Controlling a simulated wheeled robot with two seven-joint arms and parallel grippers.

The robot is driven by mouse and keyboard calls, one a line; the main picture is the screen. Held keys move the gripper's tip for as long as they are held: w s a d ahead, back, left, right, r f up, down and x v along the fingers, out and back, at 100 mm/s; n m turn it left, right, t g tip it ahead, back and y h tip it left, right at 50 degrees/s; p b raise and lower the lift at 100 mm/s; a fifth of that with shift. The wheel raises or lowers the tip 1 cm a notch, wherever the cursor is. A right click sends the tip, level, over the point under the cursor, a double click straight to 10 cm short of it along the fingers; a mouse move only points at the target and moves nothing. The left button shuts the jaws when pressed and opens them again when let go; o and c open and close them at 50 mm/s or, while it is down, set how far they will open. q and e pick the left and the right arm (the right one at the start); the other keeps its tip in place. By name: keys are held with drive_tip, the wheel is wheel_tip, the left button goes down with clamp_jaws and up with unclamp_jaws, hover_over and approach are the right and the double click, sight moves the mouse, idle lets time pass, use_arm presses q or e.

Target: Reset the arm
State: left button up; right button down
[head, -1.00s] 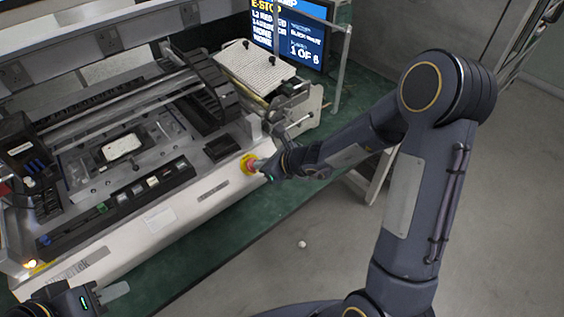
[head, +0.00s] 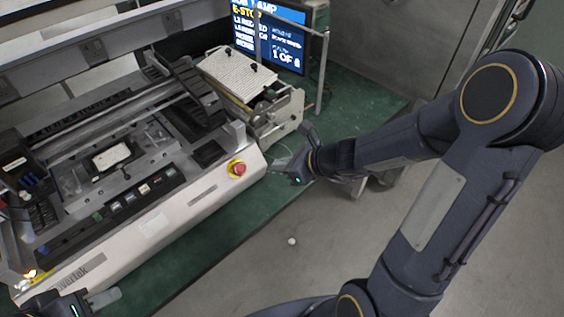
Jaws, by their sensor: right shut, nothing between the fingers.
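My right gripper (head: 274,168) is shut and empty, in the air to the right of the machine's front corner. My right arm reaches in from the right side of the head view. My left gripper (head: 100,299) shows only in part at the bottom left corner, below the machine's front edge; its finger opening is not clear.
The machine (head: 150,225) fills the left side on a green table (head: 255,211). A monitor (head: 270,40) and a metal post (head: 323,75) stand behind. A small white ball (head: 292,241) lies on the grey floor. The floor in front of the table is otherwise clear.

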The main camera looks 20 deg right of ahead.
idle(0.3)
drive_tip(key=s+a+r+n+g+y, duration=0.2)
drive_tip(key=s+a+r+n, duration=0.3)
drive_tip(key=s+r+n, duration=0.85)
drive_tip(key=s+d+f+n+h, duration=0.2)
drive_tip(key=s+n, duration=0.2)
drive_tip(key=n, duration=0.2)
drive_tip(key=s+d+f+n+g+h, duration=0.1)
drive_tip(key=s+d+f+n+h, duration=0.1)
drive_tip(key=n, duration=0.5)
drive_tip(key=shift+s+d+f+h, duration=0.35)
drive_tip(key=shift+s+d, duration=0.25)
drive_tip(key=shift+s, duration=0.6)
drive_tip(key=shift+n, duration=0.25)
